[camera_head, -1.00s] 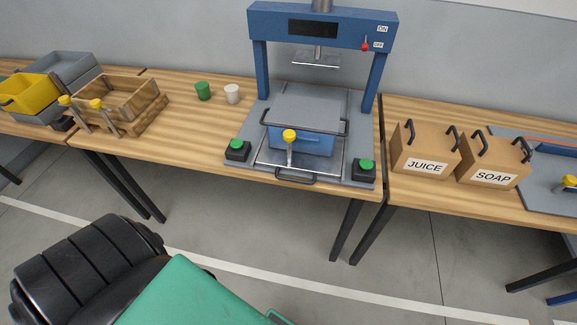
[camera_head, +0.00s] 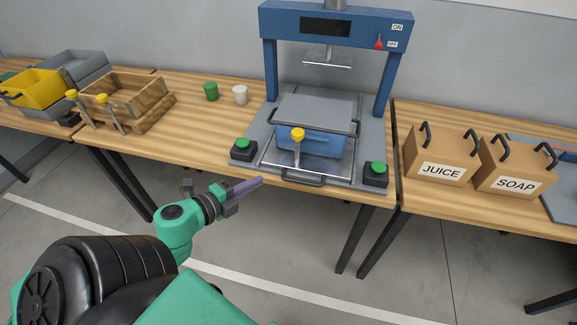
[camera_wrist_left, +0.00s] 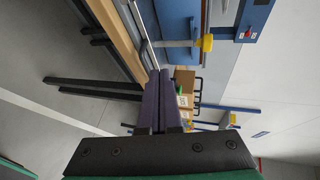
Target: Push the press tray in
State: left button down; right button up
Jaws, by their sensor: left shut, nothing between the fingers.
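The press tray (camera_head: 270,160) is a flat metal tray with a dark front handle (camera_head: 303,181), standing out at the front of the blue press (camera_head: 335,27). A blue box (camera_head: 318,141) with a grey lid (camera_head: 315,113) and dark side handles sits on it. A yellow-knobbed lever (camera_head: 298,135) stands in front of the box; the knob also shows in the left wrist view (camera_wrist_left: 207,42). My left gripper (camera_head: 260,182) has purple fingers, shut and empty, left of the tray handle and apart from it. Its fingers also show in the wrist view (camera_wrist_left: 160,74). My right gripper is out of view.
Green buttons (camera_head: 243,145) (camera_head: 376,168) on black boxes flank the tray. A green cup (camera_head: 211,91) and a white cup (camera_head: 240,94) stand left of the press. Juice (camera_head: 437,157) and soap (camera_head: 514,171) boxes stand on the right table. The floor in front is clear.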

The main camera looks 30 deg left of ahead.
aim_at(296, 159)
pick_arm(q)
jog(key=x, duration=0.4)
jog(key=p+x, duration=0.1)
jog(key=x, duration=0.4)
jog(key=r+p+x, duration=0.1)
jog(key=x, duration=0.3)
jog(key=shift+w, duration=0.55)
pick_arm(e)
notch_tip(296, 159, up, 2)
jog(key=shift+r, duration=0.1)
pick_arm(q)
jog(key=shift+a, duration=0.15)
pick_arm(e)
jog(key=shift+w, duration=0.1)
